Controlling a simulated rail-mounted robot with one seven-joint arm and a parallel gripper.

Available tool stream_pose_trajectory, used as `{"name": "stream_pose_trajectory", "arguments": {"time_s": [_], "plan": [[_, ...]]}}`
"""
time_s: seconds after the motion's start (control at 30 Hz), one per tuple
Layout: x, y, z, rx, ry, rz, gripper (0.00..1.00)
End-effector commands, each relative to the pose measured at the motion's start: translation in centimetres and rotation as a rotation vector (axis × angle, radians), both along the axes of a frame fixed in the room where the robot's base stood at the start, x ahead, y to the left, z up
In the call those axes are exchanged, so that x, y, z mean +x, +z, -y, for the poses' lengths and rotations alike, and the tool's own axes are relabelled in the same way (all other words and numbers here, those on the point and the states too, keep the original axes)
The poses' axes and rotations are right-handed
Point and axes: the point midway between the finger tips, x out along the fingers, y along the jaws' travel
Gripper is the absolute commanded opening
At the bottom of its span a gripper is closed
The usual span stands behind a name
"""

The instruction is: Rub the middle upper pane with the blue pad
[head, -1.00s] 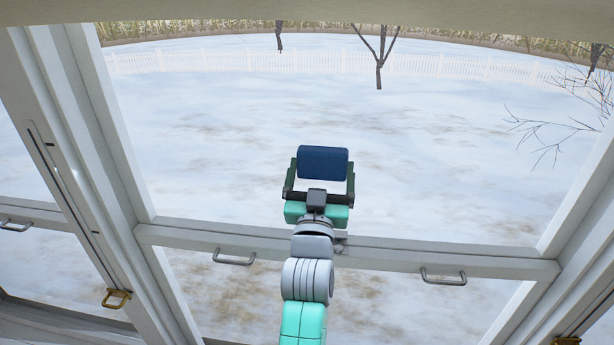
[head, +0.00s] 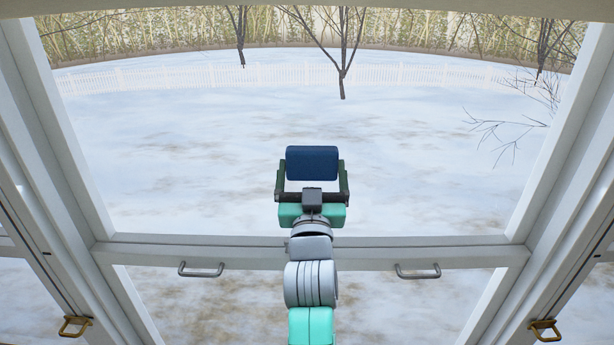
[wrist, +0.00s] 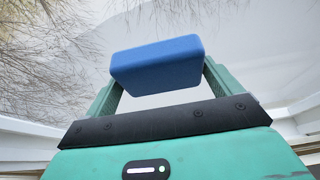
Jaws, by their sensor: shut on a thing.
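The blue pad (head: 312,163) is held between the fingers of my gripper (head: 312,180), which is shut on it. In the head view it appears in front of the lower part of the middle upper pane (head: 420,150), above the crossbar. In the wrist view the blue pad (wrist: 157,65) sits across the two green fingers, with its broad side partly facing the camera. Whether the pad touches the glass cannot be told.
A white crossbar (head: 460,254) with two grey handles (head: 202,270) runs below the pane. White upright posts (head: 60,150) stand at left and right, with brass latches (head: 75,326) low down. Snow, a fence and bare trees show outside.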

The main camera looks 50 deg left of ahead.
Motion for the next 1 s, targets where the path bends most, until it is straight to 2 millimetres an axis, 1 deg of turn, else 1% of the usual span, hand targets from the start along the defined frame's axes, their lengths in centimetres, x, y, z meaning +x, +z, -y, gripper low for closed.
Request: {"name": "stream_pose_trajectory", "arguments": {"time_s": [0.07, 0.4, 0.67, 1.0], "plan": [[-0.1, 0.0, -0.1, -0.001, -0.001, -0.002, 0.72], [-3.0, 0.2, -2.1, 0.002, 0.002, -0.001, 0.72], [-3.5, 0.1, -2.5, 0.001, 0.002, 0.002, 0.72], [-6.0, 0.2, -4.8, 0.002, 0.002, 0.001, 0.72]]}}
